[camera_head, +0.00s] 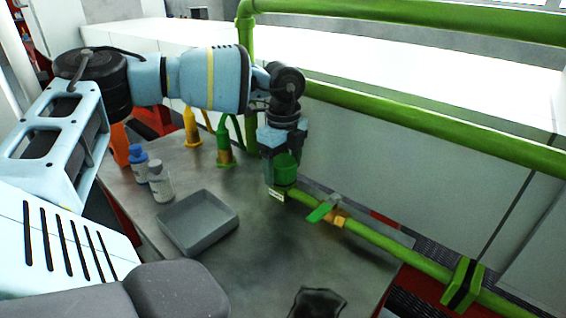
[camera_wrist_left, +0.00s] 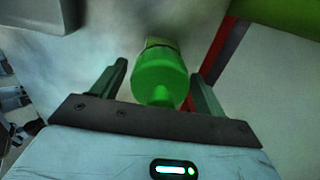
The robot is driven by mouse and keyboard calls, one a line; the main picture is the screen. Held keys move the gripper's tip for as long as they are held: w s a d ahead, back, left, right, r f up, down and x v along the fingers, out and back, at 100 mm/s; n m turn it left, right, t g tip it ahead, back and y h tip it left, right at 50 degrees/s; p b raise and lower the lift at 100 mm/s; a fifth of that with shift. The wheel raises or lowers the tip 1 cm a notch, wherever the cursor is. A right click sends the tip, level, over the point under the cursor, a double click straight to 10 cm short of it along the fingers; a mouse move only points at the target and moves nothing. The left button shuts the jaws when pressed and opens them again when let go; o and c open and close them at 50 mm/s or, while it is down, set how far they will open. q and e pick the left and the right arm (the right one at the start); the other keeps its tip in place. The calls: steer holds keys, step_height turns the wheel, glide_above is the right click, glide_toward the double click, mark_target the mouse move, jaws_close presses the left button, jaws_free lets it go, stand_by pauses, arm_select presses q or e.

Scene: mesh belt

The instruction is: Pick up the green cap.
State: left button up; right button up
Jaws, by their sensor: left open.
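The green cap (camera_head: 286,168) is a rounded cylinder on the grey table, by the near end of a green pipe. In the left wrist view the green cap (camera_wrist_left: 160,75) shows large, with a narrower knob facing the camera. My left gripper (camera_head: 280,174) is directly above and around it, pointing down. In the left wrist view its two fingers (camera_wrist_left: 160,72) are open, one on each side of the cap, with a gap visible on both sides. A small white label (camera_head: 277,195) shows just below the cap. My right gripper is not in view.
A grey tray (camera_head: 227,232) lies to the left. A green-handled valve (camera_head: 322,212) sits on the pipe. A dark object (camera_head: 318,303) is at the bottom edge.

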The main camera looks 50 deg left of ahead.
arm_select(q)
steer(key=c, duration=0.9)
steer(key=shift+r, duration=0.15)
steer(key=shift+r, duration=0.85)
steer(key=shift+s+d+r, duration=0.1)
steer(key=shift+s+r, duration=0.15)
steer(key=shift+r, duration=0.6)
steer(key=s+d, duration=0.2)
steer(key=s, duration=0.2)
steer(key=s+d+r+b, duration=0.1)
steer(key=s+d, duration=0.1)
steer(key=s, duration=0.3)
steer(key=s+d, duration=0.2)
steer(key=s, duration=0.3)
steer(key=shift+d+r, duration=0.15)
steer(key=shift+d, duration=0.2)
